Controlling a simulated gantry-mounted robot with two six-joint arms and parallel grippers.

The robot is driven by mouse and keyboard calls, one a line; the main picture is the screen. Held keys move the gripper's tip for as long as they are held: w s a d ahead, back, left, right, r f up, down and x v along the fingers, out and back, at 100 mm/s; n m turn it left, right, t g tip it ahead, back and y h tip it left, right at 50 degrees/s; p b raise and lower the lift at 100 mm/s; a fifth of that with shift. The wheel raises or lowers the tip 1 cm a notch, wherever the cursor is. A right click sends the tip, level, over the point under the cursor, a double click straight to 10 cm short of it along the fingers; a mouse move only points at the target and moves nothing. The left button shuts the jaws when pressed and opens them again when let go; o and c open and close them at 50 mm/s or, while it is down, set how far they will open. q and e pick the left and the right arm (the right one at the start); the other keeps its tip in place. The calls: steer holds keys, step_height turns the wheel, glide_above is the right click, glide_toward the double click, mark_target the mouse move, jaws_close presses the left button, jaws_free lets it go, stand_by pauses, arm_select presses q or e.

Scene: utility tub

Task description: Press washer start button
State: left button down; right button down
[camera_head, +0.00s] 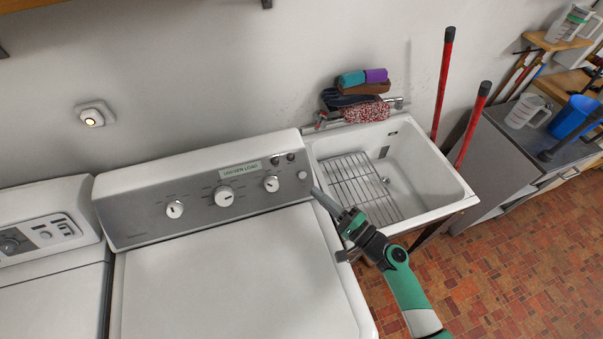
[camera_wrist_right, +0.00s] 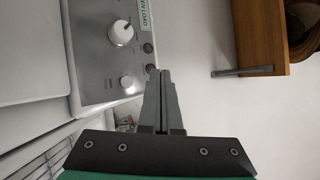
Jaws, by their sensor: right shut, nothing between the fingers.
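The washer (camera_head: 230,270) has a grey control panel (camera_head: 143,220) along its back. Which control is the start button is not readable. My right gripper (camera_head: 316,191) is shut and empty, its tips pointing at the panel's right end, just below and right of that round button. Its shut fingers also show in the right wrist view (camera_wrist_right: 159,71). Contact with the button cannot be seen. My left gripper is in neither view.
A white utility tub (camera_head: 440,184) with a wire rack (camera_head: 360,190) stands right of the washer. Another white machine (camera_head: 50,285) is at left. A wooden shelf (camera_wrist_right: 252,30) shows in the wrist view.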

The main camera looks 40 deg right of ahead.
mark_target(302, 175)
steer(key=w+d+f+b, duration=0.1)
steer(key=w, duration=0.1)
steer(key=w+f+b, duration=0.1)
steer(key=w+b, duration=0.1)
steer(key=w+d+f+b, duration=0.1)
steer(key=w+f+b, duration=0.1)
steer(key=shift+d+f, duration=0.1)
steer(key=shift+d, duration=0.25)
steer(key=shift+w+d+b, duration=0.2)
steer(key=shift+w+b, duration=0.1)
steer(key=shift+w, duration=0.1)
stand_by(1.4)
steer(key=shift+w+d+f+b, duration=0.15)
steer(key=shift+w+f+b, duration=0.15)
steer(key=shift+b, duration=0.15)
steer(key=shift+w+d+f+b, duration=0.2)
steer(key=shift+w+b, duration=0.1)
steer(key=shift+b, duration=0.2)
stand_by(0.5)
steer(key=shift+r, duration=0.1)
steer(key=shift+s+a+r+p, duration=0.35)
steer(key=shift+s+p, duration=0.25)
steer(key=shift+s, duration=0.05)
steer(key=shift+r, duration=0.1)
